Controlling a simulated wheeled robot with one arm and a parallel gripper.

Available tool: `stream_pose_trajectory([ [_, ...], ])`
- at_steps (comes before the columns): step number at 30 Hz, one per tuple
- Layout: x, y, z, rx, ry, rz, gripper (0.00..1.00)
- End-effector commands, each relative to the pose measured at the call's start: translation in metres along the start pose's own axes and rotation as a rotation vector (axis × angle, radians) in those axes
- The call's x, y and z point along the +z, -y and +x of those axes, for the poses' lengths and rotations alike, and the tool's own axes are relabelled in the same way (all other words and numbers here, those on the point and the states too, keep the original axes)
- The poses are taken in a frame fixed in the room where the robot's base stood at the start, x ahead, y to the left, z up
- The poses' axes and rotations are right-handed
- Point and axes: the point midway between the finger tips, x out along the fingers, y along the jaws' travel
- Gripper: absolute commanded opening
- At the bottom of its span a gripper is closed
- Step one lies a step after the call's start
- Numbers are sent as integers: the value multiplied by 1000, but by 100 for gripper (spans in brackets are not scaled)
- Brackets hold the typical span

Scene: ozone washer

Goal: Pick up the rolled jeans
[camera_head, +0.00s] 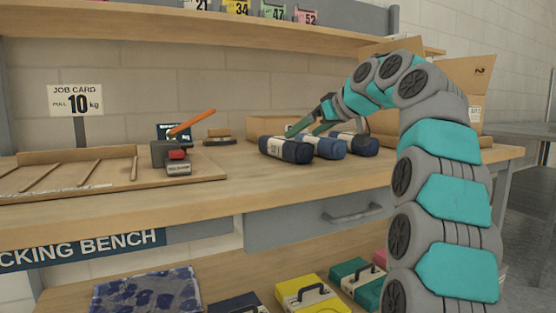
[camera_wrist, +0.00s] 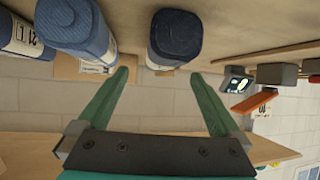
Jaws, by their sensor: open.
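Three dark blue rolled jeans with paper bands lie side by side on the bench in the head view: a left roll (camera_head: 286,150), a middle roll (camera_head: 326,147) and a right roll (camera_head: 358,144). My gripper (camera_head: 305,130) is open, its green fingers just above and behind the left and middle rolls. In the wrist view, which looks upside down, the open fingers (camera_wrist: 159,75) are empty. One roll (camera_wrist: 175,38) shows end-on in line with the gap between them. A second roll (camera_wrist: 75,28) and a third (camera_wrist: 18,35) lie to its left. Contact cannot be told.
An orange-handled device (camera_head: 178,153) and a slatted wooden tray (camera_head: 70,172) stand to the left on the bench (camera_head: 240,190). Cardboard boxes (camera_head: 468,80) stand at the right behind my arm. An upper shelf (camera_head: 200,31) runs above. Bench space left of the rolls is clear.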

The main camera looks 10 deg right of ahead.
Motion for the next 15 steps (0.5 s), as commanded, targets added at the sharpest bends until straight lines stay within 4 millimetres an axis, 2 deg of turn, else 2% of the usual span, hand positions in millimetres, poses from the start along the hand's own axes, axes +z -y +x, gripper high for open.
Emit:
stream_pose_trajectory([
  [2,7,0,5,0,0,0,100],
  [15,5,3,41,-1,1,-1,100],
])
